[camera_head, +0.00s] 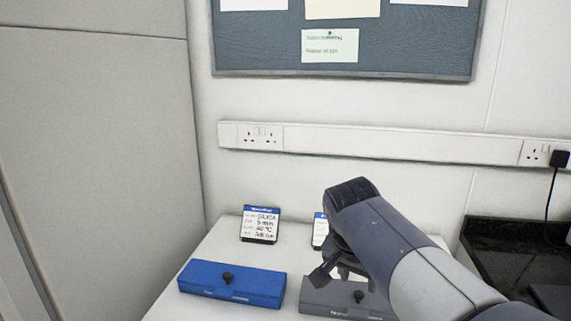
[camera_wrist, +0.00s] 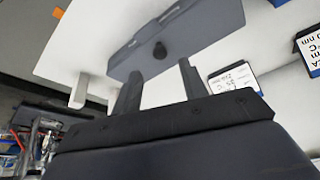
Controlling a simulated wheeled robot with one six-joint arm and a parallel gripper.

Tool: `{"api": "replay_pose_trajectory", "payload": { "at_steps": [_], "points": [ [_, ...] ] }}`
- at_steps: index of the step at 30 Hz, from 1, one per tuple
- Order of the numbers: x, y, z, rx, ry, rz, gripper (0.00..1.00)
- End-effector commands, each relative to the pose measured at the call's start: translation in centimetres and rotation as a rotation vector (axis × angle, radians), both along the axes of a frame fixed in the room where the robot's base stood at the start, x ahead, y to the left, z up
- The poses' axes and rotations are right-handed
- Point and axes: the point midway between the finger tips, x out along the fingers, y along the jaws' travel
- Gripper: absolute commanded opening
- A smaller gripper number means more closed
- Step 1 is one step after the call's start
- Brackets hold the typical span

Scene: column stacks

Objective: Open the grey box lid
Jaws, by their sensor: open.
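The grey box (camera_head: 347,298) lies on the white table in the head view, its lid down, with a small black knob (camera_head: 358,296) on top. My arm covers part of its right side. In the wrist view the grey box (camera_wrist: 205,35) shows with its black knob (camera_wrist: 160,50). My gripper (camera_head: 338,268) is above the far side of the box in the head view. In the wrist view my gripper (camera_wrist: 160,82) has its two fingers apart, with nothing between them. The knob appears beyond the fingertips, roughly in line with the gap, and apart from them.
A blue box (camera_head: 232,283) with a black knob lies left of the grey box. A label card (camera_head: 260,224) stands behind it, and another card (camera_head: 320,231) is partly hidden by my arm. A dark worktop (camera_head: 505,250) is at right. The wall is behind the table.

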Motion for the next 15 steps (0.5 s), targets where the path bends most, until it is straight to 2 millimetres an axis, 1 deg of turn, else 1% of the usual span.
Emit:
{"api": "replay_pose_trajectory", "payload": {
  "at_steps": [1, 8, 9, 15],
  "points": [
    [0.3, -0.3, -1.2, -0.001, 0.005, -0.002, 0.41],
    [1.7, -1.3, -5.4, 0.001, 0.010, -0.001, 0.41],
    [1.9, -1.2, -4.3, 0.004, 0.021, 0.000, 0.41],
    [2.1, -1.3, -3.9, 0.015, 0.078, -0.001, 0.41]
  ]
}}
